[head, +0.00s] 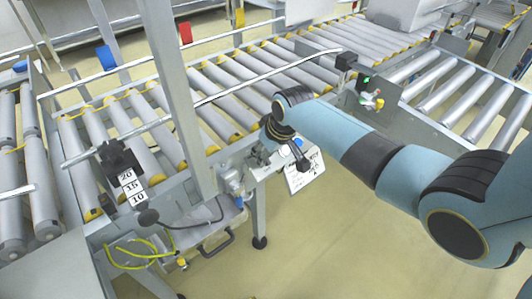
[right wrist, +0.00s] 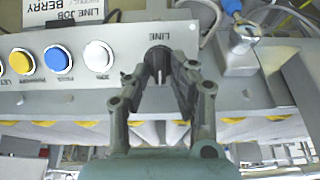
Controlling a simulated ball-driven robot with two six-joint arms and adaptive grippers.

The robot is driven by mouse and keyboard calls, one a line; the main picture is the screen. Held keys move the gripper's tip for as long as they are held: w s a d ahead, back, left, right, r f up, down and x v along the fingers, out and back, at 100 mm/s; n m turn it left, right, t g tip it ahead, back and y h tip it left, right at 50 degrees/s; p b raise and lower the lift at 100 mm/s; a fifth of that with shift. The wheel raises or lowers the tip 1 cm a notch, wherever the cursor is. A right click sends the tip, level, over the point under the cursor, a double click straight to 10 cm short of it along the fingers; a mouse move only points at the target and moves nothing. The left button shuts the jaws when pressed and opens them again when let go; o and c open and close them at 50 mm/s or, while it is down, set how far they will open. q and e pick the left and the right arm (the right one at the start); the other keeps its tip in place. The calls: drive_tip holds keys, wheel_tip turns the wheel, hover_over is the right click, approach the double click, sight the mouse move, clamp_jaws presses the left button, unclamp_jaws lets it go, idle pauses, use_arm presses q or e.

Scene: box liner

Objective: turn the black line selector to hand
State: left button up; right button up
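The black line selector (right wrist: 158,58) is a round knob with a pale pointer line on the grey panel, beneath the upside-down word LINE in the right wrist view. The pointer lies roughly up and down in that picture; which marked position it is at cannot be read. My right gripper (right wrist: 160,78) is right at the selector with one dark finger on either side. Its fingers are apart, and contact with the knob is not clear. In the head view my right gripper (head: 287,153) is by the conveyor's side, where the selector is hidden. My left gripper is out of view.
On the panel, white (right wrist: 98,57), blue (right wrist: 58,60) and yellow (right wrist: 21,61) buttons sit left of the selector. A metal fitting with a blue part (right wrist: 240,38) is to the right. Conveyor rollers (head: 225,88) run behind; a green-lit device (head: 368,90) stands beyond my arm.

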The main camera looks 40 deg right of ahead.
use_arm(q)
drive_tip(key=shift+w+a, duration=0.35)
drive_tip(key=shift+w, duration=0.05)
use_arm(e)
drive_tip(key=shift+s, duration=0.1)
clamp_jaws()
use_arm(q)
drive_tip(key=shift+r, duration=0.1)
